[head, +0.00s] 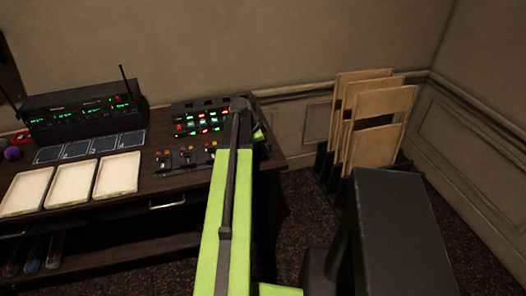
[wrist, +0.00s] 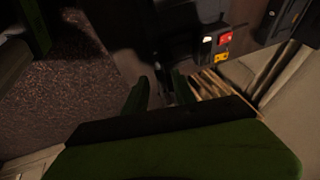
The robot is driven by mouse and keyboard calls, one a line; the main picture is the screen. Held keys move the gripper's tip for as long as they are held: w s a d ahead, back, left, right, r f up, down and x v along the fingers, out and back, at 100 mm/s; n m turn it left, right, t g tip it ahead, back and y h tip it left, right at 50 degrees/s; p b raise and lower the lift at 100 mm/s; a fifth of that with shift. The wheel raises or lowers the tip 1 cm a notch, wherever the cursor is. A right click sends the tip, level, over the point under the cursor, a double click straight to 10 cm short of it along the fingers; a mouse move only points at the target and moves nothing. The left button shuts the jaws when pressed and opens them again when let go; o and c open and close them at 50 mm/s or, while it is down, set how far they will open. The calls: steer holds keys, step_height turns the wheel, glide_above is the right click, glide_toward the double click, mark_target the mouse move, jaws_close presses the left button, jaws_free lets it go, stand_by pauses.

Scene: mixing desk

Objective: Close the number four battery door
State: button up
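I cannot make out a number four battery door in either view. A black unit with green displays and antennas (head: 85,112) stands at the back left of the desk. A dark console with lit red, green and white buttons (head: 205,122) sits at the desk's right end. My gripper (wrist: 159,77) shows two green fingers apart with nothing visible between them. In the head view my arm reaches over the desk's right end, and the gripper there is mostly hidden by the arm. A small dark block with red, white and yellow buttons (wrist: 222,40) lies beyond the fingers in the wrist view.
Three white trays (head: 70,182) lie along the desk's front left, with dark blue panels (head: 92,146) behind them. The dark desk (head: 163,190) ends just right of my arm. Upright wooden panels (head: 378,120) stand by the wall at right. Carpet (head: 305,215) lies between.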

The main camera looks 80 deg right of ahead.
jaws_close()
